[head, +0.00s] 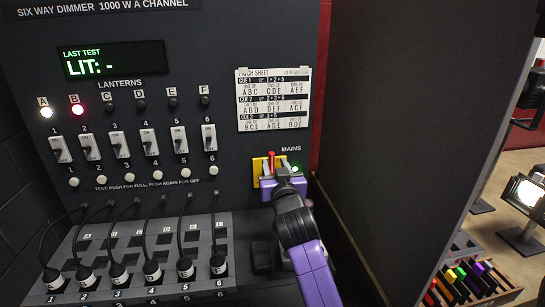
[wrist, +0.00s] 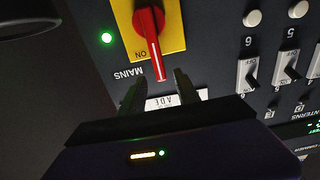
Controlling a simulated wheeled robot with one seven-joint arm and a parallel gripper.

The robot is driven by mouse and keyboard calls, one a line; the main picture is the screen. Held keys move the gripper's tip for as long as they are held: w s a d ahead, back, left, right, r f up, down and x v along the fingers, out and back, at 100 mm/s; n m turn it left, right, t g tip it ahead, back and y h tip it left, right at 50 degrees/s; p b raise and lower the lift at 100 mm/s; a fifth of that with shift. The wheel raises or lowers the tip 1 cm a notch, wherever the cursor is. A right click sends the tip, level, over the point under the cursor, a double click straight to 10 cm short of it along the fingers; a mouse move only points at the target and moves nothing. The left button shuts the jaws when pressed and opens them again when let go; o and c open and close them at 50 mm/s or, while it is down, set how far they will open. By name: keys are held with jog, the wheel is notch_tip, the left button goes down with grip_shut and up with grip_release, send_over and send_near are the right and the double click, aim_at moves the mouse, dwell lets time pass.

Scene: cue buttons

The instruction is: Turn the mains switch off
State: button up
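The mains switch is a red rotary handle (head: 271,160) on a yellow plate (head: 257,167) at the lower right of the dark panel. The handle (wrist: 150,38) and plate (wrist: 174,28) also show, upside down, in the wrist view. The handle points at the ON mark. A green lamp (head: 295,169) beside it is lit. My gripper (head: 277,174) is in front of the switch and hides part of it. In the wrist view my gripper (wrist: 158,86) is open, its two dark fingers apart, with the handle's tip near the gap. I cannot tell whether they touch it.
A patch sheet (head: 273,99) hangs above the switch. Lantern lamps A (head: 46,112) and B (head: 77,110) are lit; C to F look dark. Several rocker switches, test buttons and plugged cables fill the left. A dark side wall (head: 400,130) stands close on the right.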

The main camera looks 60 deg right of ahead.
aim_at(272, 158)
jog(key=shift+p+x, duration=0.45)
jog(key=shift+x, duration=1.45)
grip_shut()
